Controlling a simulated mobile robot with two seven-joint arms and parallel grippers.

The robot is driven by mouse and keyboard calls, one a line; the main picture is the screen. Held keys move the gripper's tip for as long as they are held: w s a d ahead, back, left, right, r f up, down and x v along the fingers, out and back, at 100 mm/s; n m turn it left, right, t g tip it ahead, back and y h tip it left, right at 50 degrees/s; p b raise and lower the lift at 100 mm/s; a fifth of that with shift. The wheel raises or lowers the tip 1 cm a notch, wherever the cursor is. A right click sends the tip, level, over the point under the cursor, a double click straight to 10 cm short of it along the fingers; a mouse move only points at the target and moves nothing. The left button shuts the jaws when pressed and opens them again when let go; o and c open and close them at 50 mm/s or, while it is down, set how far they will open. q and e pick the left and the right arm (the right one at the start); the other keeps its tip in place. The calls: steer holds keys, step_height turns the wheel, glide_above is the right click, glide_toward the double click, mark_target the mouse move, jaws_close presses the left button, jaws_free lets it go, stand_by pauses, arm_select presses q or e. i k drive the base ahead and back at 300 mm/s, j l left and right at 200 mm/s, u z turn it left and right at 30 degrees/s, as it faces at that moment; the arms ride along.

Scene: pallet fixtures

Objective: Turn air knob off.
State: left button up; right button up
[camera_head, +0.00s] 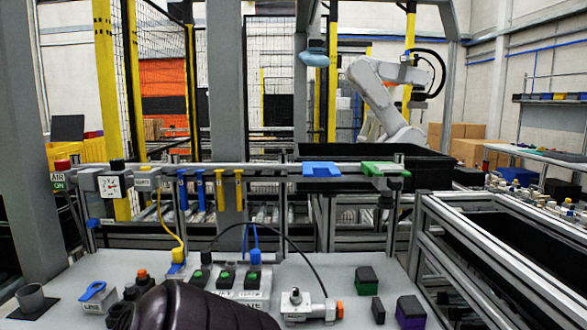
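A red-topped air knob (62,164) stands at the left end of the grey rail, above a white and green label (58,182) reading "AIR ON". A round gauge (111,186) with a black knob (117,165) on top sits just right of it. A dark, rounded part of my own arm shows at the bottom edge, left of centre. Neither of my grippers is in view, and nothing of mine touches the air knob.
A grey panel (310,275) in front carries a blue-handled item (93,291), several buttons and a metal fitting (296,302). Green (367,281) and purple (410,311) blocks stand at its right. Yellow and blue hooks (220,190) hang from the rail. A black bin (430,165) stands behind.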

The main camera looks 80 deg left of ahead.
mark_target(61, 165)
steer(key=u, duration=3.6)
steer(key=i+j, duration=0.15)
steer(key=i+j+u, duration=0.1)
steer(key=j, duration=0.3)
steer(key=i, duration=0.1)
